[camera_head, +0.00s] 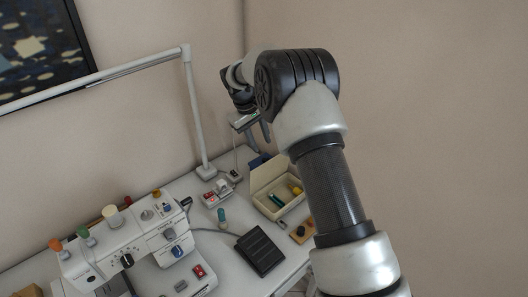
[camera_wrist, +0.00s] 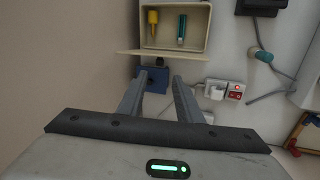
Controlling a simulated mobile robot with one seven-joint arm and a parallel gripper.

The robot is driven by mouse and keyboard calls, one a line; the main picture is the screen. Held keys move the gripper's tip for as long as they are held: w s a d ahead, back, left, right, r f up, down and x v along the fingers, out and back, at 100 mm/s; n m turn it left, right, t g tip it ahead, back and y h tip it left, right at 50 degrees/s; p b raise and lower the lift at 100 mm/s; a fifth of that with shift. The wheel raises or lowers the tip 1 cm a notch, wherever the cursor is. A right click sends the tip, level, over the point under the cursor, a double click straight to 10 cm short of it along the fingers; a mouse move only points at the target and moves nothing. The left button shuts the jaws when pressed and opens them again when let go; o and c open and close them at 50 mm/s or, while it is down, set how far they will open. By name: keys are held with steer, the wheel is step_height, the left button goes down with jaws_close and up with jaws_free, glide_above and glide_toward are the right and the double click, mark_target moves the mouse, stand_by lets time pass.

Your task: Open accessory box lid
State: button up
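The accessory box (camera_head: 270,206) is a cream box on the table, right of the sewing machine. Its lid (camera_head: 268,172) stands raised along the wall-side edge, and the inside is visible. A teal item and a yellow item lie in it. In the wrist view the box (camera_wrist: 207,28) is at the top, and the lid (camera_wrist: 163,52) shows as a thin strip, nearly edge-on. My gripper (camera_wrist: 158,77) is open, with its two fingers apart and nothing held between them. In the head view my gripper (camera_head: 257,132) is above the table behind the lid, apart from it.
A dark blue object (camera_wrist: 153,79) lies behind the lid, below my fingertips in the wrist view. A red-and-white switch block (camera_wrist: 236,90) and cable are beside it. A black pedal (camera_head: 261,251), the sewing machine (camera_head: 130,240) and a lamp post (camera_head: 196,120) stand left of the box.

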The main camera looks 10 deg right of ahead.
steer(key=v, duration=0.9)
steer(key=shift+r, duration=0.2)
steer(key=shift+s, duration=0.1)
